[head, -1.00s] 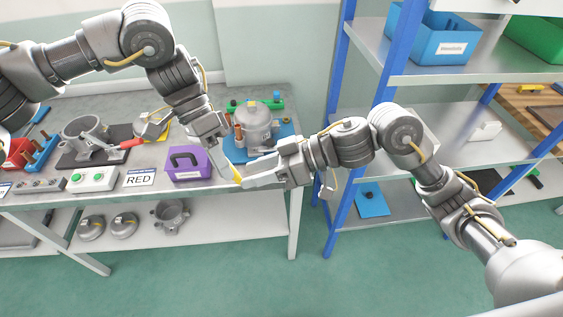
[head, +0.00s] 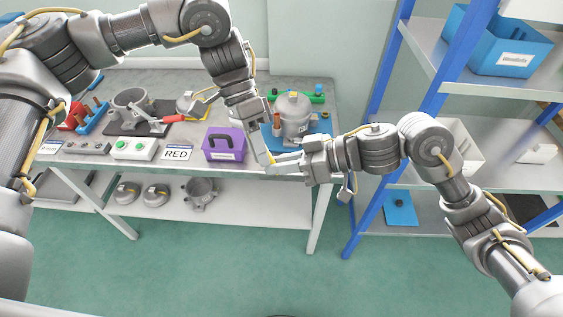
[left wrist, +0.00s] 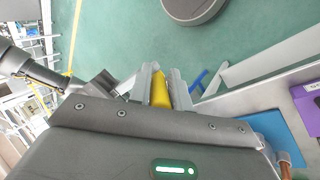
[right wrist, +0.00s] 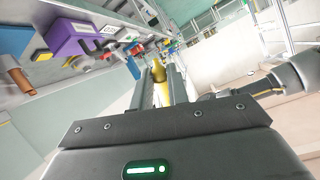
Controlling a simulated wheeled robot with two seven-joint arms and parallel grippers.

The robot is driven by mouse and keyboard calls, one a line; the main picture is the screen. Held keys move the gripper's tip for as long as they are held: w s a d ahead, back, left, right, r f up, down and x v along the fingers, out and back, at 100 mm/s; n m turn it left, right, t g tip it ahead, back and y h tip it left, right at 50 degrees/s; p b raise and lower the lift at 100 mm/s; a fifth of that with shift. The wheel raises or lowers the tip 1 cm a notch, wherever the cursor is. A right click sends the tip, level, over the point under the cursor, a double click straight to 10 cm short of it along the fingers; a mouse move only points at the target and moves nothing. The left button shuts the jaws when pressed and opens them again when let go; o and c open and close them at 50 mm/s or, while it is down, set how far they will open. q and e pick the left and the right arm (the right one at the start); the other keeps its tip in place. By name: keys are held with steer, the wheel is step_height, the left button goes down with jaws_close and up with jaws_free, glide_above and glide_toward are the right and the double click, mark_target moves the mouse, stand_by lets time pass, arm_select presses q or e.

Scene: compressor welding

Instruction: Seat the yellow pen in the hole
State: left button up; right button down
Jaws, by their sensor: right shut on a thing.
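The yellow pen (head: 270,160) is held in the air in front of the workbench, where both grippers meet. My right gripper (head: 277,164) is shut on it; in the right wrist view the pen (right wrist: 160,75) stands out between the fingers. My left gripper (head: 265,158) comes down from above to the same spot. In the left wrist view the pen (left wrist: 160,90) lies between its fingers; I cannot tell whether they grip it. The fingers hide much of the pen. I cannot make out the hole.
A shelf with blue posts (head: 437,100) stands at the right. The floor in front is clear.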

arm_select(q)
steer(key=o, duration=0.4)
steer(key=v, duration=1.2)
